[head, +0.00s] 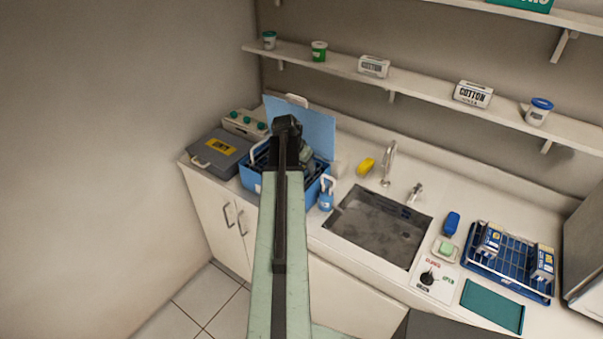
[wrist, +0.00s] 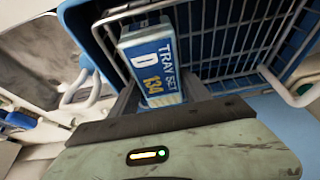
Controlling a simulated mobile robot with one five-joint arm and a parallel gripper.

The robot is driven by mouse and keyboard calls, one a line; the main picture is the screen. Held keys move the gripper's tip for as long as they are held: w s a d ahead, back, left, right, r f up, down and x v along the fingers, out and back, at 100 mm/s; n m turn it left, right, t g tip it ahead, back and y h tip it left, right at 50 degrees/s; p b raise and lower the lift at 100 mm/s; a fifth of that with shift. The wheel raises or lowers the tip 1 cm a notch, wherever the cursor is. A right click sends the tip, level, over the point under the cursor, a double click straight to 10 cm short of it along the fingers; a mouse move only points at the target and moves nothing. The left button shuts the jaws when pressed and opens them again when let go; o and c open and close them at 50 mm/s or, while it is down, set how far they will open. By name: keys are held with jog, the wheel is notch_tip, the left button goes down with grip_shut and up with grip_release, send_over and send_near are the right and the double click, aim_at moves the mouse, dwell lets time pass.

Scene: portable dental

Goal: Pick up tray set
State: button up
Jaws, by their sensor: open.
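The tray set (wrist: 152,62), a small blue and white pack labelled "TRAY SET D 134", stands in a wire basket (wrist: 222,44) inside a blue open-lidded box in the wrist view. My gripper (wrist: 160,92) is open, with its fingers on either side of the pack's near end. I cannot tell whether they touch it. In the head view the blue box (head: 250,180) stands on the left of the counter with its lid (head: 312,125) raised. My arm and gripper cover much of it there and hide this pack.
A grey case (head: 218,154) stands left of the box. A blue wire rack (head: 513,262) with similar packs (head: 489,240) is at the far right. A shelf (head: 425,87) runs above.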

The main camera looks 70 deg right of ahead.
jog(key=shift+f, duration=0.2)
jog(key=shift+c, duration=0.2)
grip_shut()
notch_tip(320, 180, up, 10)
jog(key=p, duration=1)
jog(key=shift+r, duration=0.25)
